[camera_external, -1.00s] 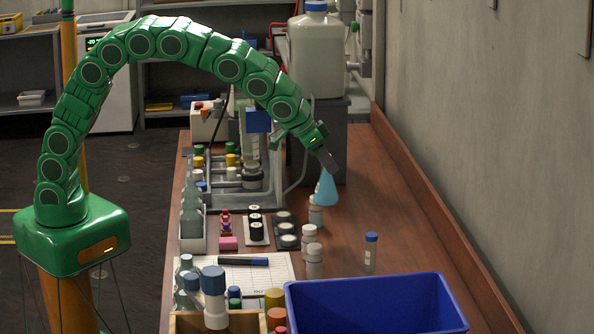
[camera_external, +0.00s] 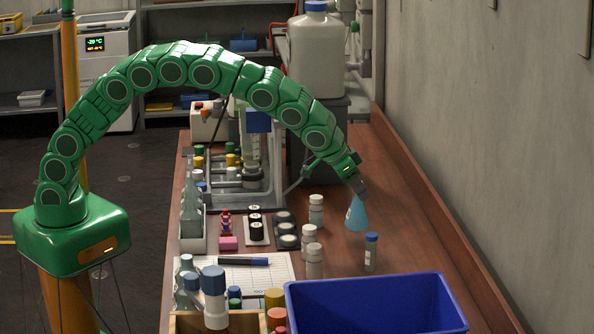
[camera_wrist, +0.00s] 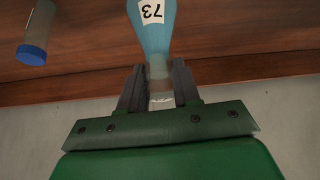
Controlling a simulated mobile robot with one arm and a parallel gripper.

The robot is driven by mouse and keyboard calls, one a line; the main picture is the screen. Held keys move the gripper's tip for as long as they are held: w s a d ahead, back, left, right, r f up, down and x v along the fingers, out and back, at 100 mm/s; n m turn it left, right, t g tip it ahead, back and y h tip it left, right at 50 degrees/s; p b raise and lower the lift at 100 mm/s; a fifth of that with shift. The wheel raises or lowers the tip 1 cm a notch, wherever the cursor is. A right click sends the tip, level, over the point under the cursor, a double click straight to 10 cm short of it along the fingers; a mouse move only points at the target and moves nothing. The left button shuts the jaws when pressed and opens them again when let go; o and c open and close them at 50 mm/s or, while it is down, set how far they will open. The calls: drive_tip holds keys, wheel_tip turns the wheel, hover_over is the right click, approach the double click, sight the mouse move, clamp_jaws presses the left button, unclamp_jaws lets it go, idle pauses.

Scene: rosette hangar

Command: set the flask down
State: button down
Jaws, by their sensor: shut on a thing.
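The flask (camera_external: 356,215) is a blue conical vessel with a white label. My gripper (camera_external: 360,186) is shut on its neck from above, at the right part of the wooden bench. The flask tilts slightly, and I cannot tell whether its base touches the bench. In the wrist view my gripper (camera_wrist: 160,88) has a dark finger on each side of the clear neck, and the blue flask (camera_wrist: 152,32) shows the label "73".
A blue-capped vial (camera_external: 371,252) stands just in front of the flask. White-capped bottles (camera_external: 316,210) stand to its left. A blue bin (camera_external: 375,305) fills the bench's front. Bare bench (camera_external: 415,240) lies to the right, bounded by a raised edge and the wall.

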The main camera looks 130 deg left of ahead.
sight(359, 200)
drive_tip(key=shift+w+a+f, duration=0.2)
drive_tip(key=shift+w+f, duration=0.05)
drive_tip(key=shift+f, duration=1.6)
drive_tip(key=shift+f, duration=0.1)
drive_tip(key=c, duration=0.8)
unclamp_jaws()
drive_tip(key=v, duration=1.2)
